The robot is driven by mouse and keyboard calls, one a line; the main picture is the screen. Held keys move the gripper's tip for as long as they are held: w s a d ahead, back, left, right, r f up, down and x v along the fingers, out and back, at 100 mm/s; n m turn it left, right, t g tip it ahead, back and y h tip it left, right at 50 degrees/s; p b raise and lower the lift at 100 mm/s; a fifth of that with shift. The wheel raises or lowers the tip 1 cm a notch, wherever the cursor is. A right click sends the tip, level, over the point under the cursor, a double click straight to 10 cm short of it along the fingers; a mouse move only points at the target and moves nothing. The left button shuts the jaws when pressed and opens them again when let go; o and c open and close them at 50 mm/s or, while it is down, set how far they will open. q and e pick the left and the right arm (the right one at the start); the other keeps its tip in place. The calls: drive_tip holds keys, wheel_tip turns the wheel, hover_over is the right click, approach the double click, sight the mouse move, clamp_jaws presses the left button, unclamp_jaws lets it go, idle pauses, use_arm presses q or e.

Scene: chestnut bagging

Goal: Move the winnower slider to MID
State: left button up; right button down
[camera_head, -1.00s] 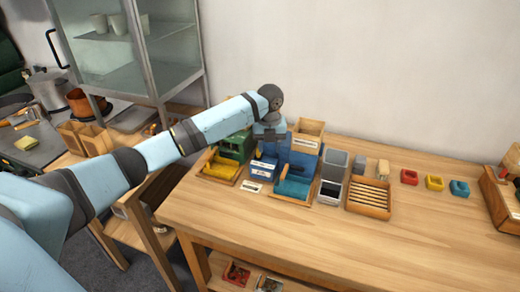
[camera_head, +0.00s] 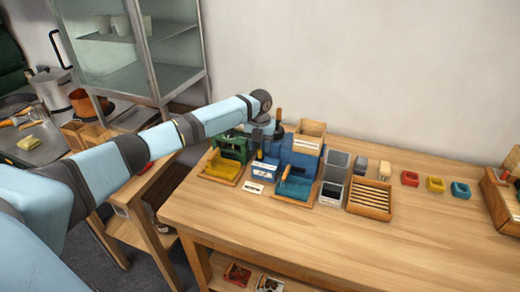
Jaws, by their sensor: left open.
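The blue winnower (camera_head: 303,158) stands at the back of the wooden table, with a wooden hopper box (camera_head: 308,138) at its top and a teal tray (camera_head: 294,188) in front. A smaller blue block with white labels (camera_head: 264,171) is at its left front. I cannot make out the slider or its setting marks at this size. My left arm reaches in from the left, and my left gripper (camera_head: 262,146) is open, pointing down just above and behind the labelled block. The hand hides part of the winnower's left side. I cannot tell whether the fingers touch anything. My right gripper is out of view.
A green machine (camera_head: 236,147) with a yellow tray (camera_head: 221,171) stands left of the winnower. Grey containers (camera_head: 333,178) and a slatted wooden tray (camera_head: 369,197) stand to the right. Small red, yellow and blue boxes (camera_head: 435,184) lie farther right. The table front is clear.

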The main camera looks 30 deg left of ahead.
use_arm(q)
drive_tip(key=shift+f, duration=1.2)
clamp_jaws()
drive_tip(key=shift+w+d+r+p, duration=0.1)
drive_tip(key=shift+w+d+p, duration=0.15)
drive_tip(key=shift+d, duration=0.4)
drive_tip(key=shift+w+d+p, duration=0.1)
drive_tip(key=shift+d+p, duration=0.15)
drive_tip(key=shift+d, duration=0.4)
unclamp_jaws()
drive_tip(key=shift+a, duration=0.1)
wheel_tip(320, 180, up, 14)
drive_tip(key=b, duration=0.1)
